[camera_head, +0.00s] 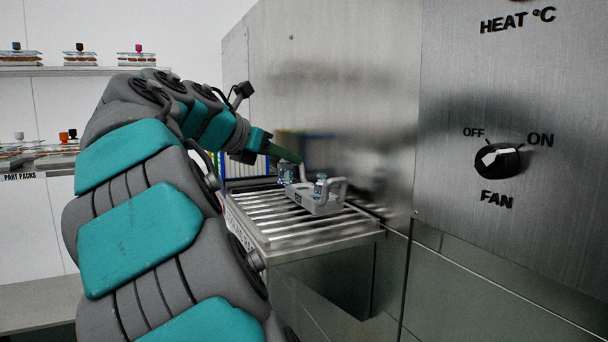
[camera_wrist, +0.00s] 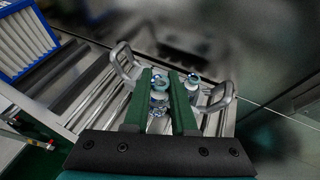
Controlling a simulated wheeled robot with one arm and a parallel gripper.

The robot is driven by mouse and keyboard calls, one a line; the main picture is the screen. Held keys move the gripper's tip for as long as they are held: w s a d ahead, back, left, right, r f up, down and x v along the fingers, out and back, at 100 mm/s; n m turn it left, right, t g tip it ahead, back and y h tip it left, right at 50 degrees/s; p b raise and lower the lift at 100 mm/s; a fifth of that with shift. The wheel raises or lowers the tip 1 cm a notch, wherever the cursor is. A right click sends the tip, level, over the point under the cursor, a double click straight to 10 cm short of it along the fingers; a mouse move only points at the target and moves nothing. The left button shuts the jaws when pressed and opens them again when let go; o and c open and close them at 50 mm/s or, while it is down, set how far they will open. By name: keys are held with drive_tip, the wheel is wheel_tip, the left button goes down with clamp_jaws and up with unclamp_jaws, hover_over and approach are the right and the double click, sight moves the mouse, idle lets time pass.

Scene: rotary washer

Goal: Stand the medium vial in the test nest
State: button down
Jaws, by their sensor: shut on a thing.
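The test nest (camera_head: 318,208) is a grey carrier with two raised loop handles, resting on the metal roller rack. In the wrist view one handle (camera_wrist: 123,66) rises left of my fingers and the other right of them. My gripper (camera_wrist: 160,76) has its two green fingers closed around a clear vial (camera_wrist: 159,96) with a pale blue top. In the head view, this vial (camera_head: 286,173) shows at the fingertips, over the nest's left end. A second small vial (camera_wrist: 193,82) stands in the nest just right of my fingers. Whether the held vial touches the nest is hidden.
The steel washer housing (camera_head: 320,90) stands close behind and right of the rollers (camera_head: 270,215). A blue-edged rack with white slats (camera_wrist: 25,40) sits left of the nest. A fan knob (camera_head: 498,160) projects from the right panel. Shelves (camera_head: 60,71) hold several capped packs at far left.

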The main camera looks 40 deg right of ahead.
drive_tip(key=w+d, duration=0.1)
drive_tip(key=d, duration=0.1)
drive_tip(key=w+d, duration=0.1)
drive_tip(key=d, duration=0.2)
drive_tip(key=w+d, duration=0.1)
drive_tip(key=d, duration=0.1)
drive_tip(key=shift+w+d+f, duration=0.1)
drive_tip(key=shift+d+f, duration=0.1)
drive_tip(key=shift+f, duration=0.1)
drive_tip(key=shift+w+d+f, duration=0.1)
drive_tip(key=shift+d+f, duration=0.05)
drive_tip(key=shift+f, duration=0.05)
wheel_tip(320, 180, down, 3)
drive_tip(key=shift+f+b, duration=0.2)
drive_tip(key=shift+b, duration=0.45)
drive_tip(key=c, duration=0.7)
unclamp_jaws()
drive_tip(key=shift+c, duration=0.2)
drive_tip(key=p+v, duration=0.1)
drive_tip(key=v, duration=1.1)
